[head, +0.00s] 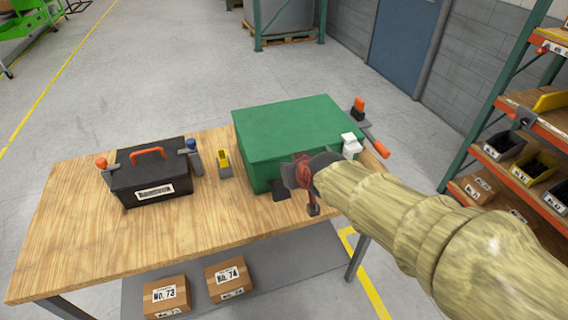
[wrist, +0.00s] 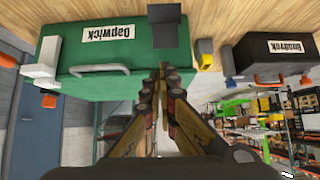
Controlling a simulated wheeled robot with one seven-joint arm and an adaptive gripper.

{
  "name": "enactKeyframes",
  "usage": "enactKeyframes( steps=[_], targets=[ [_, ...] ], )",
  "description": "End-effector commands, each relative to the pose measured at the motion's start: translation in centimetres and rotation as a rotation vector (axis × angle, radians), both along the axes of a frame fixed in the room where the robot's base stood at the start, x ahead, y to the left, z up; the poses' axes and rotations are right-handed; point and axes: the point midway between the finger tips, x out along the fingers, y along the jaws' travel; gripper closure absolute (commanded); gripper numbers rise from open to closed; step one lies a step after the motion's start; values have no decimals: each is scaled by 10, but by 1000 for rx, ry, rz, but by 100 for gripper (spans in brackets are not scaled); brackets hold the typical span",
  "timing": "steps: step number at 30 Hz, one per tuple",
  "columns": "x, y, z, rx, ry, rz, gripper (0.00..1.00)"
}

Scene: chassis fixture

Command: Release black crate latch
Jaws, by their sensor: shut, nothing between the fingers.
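The black crate (head: 150,178) stands on the left part of the wooden table, lid closed, with an orange handle (head: 148,153) on top. My gripper (head: 303,178) is shut and empty, in front of the green crate (head: 295,130) and well right of the black crate. Its fingertips (wrist: 162,68) meet in the wrist view.
The green crate carries a white block (head: 350,146) and orange-tipped levers (head: 375,143) at its right end. A small yellow-and-grey piece (head: 223,160) stands between the crates. The table's front left (head: 70,250) is clear. Cartons (head: 167,295) lie below. Shelving (head: 530,130) stands at right.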

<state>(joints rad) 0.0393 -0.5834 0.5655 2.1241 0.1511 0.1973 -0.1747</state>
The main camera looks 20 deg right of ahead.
Motion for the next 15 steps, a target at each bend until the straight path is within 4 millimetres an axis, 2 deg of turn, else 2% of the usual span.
enactKeyframes(
  steps=[6,10,15],
  targets=[
    [-34,0,12,0,-3,0,100],
    [-46,0,14,0,-1,0,100],
    [-52,0,15,0,-1,0,100]
  ],
)
